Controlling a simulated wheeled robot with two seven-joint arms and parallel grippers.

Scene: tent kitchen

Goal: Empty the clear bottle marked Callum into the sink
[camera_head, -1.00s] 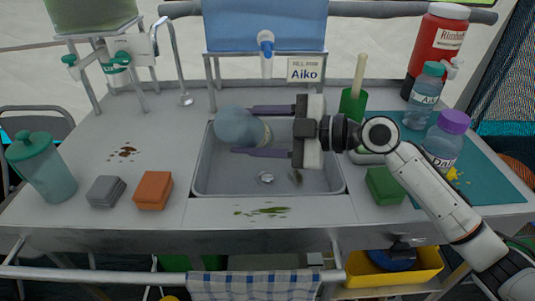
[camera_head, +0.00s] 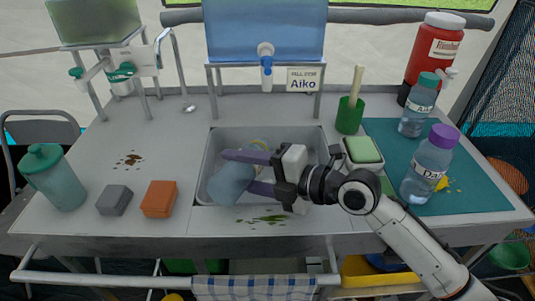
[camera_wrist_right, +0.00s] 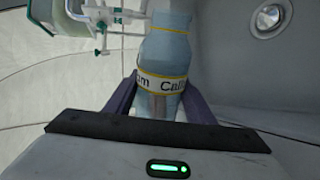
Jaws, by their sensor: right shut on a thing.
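My right gripper (camera_head: 243,171) is shut on the bottle marked Callum (camera_head: 230,184), a pale blue see-through bottle with a white and yellow label. The bottle is tilted within the outline of the grey metal sink (camera_head: 303,139), one end toward the sink's front left. In the right wrist view the bottle (camera_wrist_right: 168,55) sits between the purple fingers, and part of "Callum" reads on its label. I cannot tell whether liquid is inside or flowing out. The gripper and bottle hide much of the sink floor. A round drain (camera_wrist_right: 268,17) shows in the wrist view. My left gripper is out of view.
Left of the sink stand a teal-lidded bottle (camera_head: 52,178), a grey sponge (camera_head: 115,200) and an orange sponge (camera_head: 159,198). To the right are a green brush holder (camera_head: 349,116), a purple-capped bottle (camera_head: 427,167) and a teal-capped bottle (camera_head: 418,107). A blue tank (camera_head: 263,30) stands behind.

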